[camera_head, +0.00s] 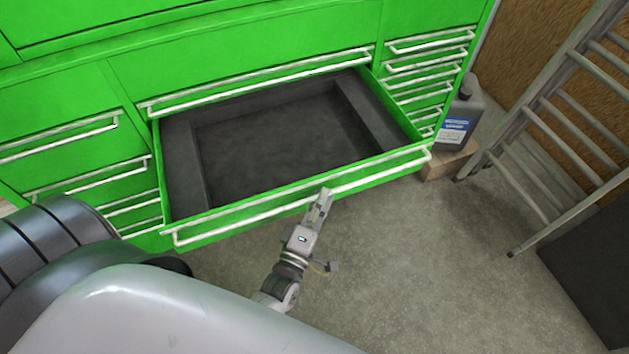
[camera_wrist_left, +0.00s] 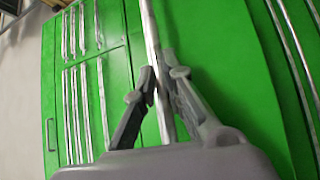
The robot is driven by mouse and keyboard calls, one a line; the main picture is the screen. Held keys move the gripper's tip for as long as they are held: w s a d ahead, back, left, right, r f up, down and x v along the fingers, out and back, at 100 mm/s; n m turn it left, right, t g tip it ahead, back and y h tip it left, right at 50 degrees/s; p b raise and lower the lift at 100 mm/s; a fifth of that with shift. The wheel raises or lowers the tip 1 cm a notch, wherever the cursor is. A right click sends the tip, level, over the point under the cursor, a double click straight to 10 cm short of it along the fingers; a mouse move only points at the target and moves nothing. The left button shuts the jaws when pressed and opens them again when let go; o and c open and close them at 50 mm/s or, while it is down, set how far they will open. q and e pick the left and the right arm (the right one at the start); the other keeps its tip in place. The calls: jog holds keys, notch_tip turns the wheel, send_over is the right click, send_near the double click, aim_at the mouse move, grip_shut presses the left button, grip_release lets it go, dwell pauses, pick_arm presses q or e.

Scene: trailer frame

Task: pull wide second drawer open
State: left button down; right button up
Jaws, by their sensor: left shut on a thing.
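The wide second drawer (camera_head: 290,125) of the green cabinet stands pulled out in the head view, with its dark, empty inside showing. A long silver handle bar (camera_head: 245,214) runs along its green front. My left gripper (camera_head: 322,200) is at this bar, near the middle of the drawer front. In the left wrist view the fingers of my left gripper (camera_wrist_left: 160,90) are closed around the silver bar (camera_wrist_left: 152,40). The fingertips are partly hidden behind the bar in the head view. My right gripper does not show.
Narrow shut drawers (camera_head: 425,75) stand to the right and more (camera_head: 85,185) to the left. A dark canister (camera_head: 460,115) sits on a wooden block (camera_head: 447,163) beside the cabinet. A metal ladder (camera_head: 545,105) leans at the right. The concrete floor (camera_head: 420,260) before the drawer is clear.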

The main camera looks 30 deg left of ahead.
pick_arm(q)
jog(key=shift+s+d, duration=0.55)
jog(key=shift+d, duration=0.1)
jog(key=c, duration=1.7)
grip_release()
jog(key=shift+o, duration=0.2)
jog(key=s+f, duration=0.1)
jog(key=s, duration=1.1)
jog(key=shift+d+f, duration=0.35)
jog(key=shift+d, duration=0.05)
jog(key=shift+w, duration=0.1)
